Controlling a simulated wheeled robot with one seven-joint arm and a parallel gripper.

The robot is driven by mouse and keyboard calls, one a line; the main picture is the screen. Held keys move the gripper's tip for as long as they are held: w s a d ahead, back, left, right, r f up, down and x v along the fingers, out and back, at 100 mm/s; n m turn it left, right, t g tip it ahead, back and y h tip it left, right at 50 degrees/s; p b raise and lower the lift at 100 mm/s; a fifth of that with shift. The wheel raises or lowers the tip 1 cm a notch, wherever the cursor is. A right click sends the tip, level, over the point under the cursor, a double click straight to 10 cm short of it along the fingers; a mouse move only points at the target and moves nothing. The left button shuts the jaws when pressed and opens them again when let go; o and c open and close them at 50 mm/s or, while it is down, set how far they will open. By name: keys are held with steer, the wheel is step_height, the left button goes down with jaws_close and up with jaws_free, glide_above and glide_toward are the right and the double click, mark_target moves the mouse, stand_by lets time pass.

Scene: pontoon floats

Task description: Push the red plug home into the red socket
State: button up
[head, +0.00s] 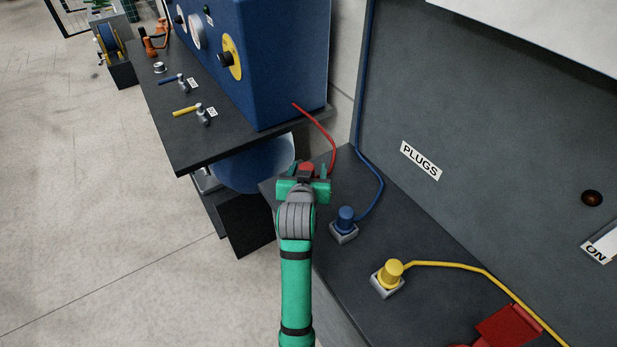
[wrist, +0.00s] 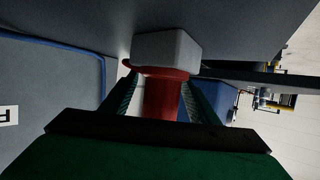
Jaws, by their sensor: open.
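The red plug (head: 306,168) shows in the head view between the fingers of my gripper (head: 303,175), at the far end of the dark bench. In the wrist view the red plug (wrist: 160,100) stands between the two fingers of my gripper (wrist: 157,92), which are open, one on each side of it. A wider red rim meets a pale grey block (wrist: 168,48), which looks like its socket. I cannot tell whether a gap remains between plug and block. The socket is hidden behind my gripper in the head view. A red cable (head: 322,131) runs from the blue cabinet down behind my gripper.
A blue plug (head: 346,216) and a yellow plug (head: 391,271) stand in grey sockets on the bench, right of my arm. A grey panel labelled PLUGS (head: 421,161) rises behind them. The blue cabinet (head: 275,60) stands beyond. Floor at left is open.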

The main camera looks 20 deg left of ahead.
steer(key=shift+w+a+f, duration=0.2)
steer(key=shift+w+a, duration=0.05)
steer(key=shift+w, duration=0.05)
steer(key=c, duration=1.2)
steer(key=shift+d, duration=0.1)
steer(key=shift+r, duration=0.2)
